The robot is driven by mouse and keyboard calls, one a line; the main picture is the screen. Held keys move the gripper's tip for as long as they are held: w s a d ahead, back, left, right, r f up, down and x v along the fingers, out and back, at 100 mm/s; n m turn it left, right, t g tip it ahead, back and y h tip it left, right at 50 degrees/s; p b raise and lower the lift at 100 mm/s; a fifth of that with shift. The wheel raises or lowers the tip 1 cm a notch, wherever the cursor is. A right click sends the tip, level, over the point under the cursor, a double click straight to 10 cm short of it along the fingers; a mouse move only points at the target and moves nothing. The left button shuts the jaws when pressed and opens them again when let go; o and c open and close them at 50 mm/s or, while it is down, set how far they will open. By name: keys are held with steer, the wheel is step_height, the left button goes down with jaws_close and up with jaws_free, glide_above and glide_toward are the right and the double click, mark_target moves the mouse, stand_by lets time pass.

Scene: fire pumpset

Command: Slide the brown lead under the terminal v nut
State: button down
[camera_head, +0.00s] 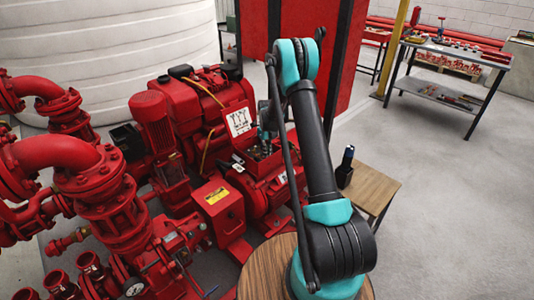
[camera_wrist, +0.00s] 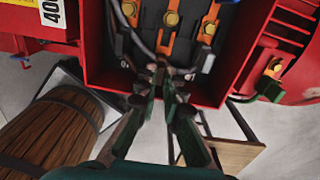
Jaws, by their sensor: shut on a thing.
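The open red terminal box (camera_wrist: 92,62) fills the top middle of the wrist view. Inside, three orange strips with brass nuts show: the left nut (camera_wrist: 129,9), the middle nut (camera_wrist: 171,19) and the right nut (camera_wrist: 209,30). No letters are readable, so I cannot tell which is v. My gripper (camera_wrist: 161,76) is shut on the end of a dark lead (camera_wrist: 127,38), apparently the brown one, just below the middle strip. The fingertips hide the lead's tip; I cannot tell whether it touches the terminal. In the head view, my gripper is small and partly hidden at the box.
Red box walls stand close around my fingers. A white diagram card (camera_head: 239,122) stands behind the box. A wooden barrel (camera_wrist: 45,135) and a small wooden table (camera_wrist: 225,153) are below. Red pumps and pipes (camera_head: 95,185) crowd the left; open floor lies right.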

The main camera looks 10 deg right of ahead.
steer(key=shift+w+a, duration=0.75)
steer(key=shift+w, duration=0.3)
stand_by(0.7)
steer(key=c, duration=1.3)
jaws_free()
steer(key=shift+o, duration=0.2)
steer(key=shift+r, duration=0.1)
step_height(320, 180, up, 9)
stand_by(0.3)
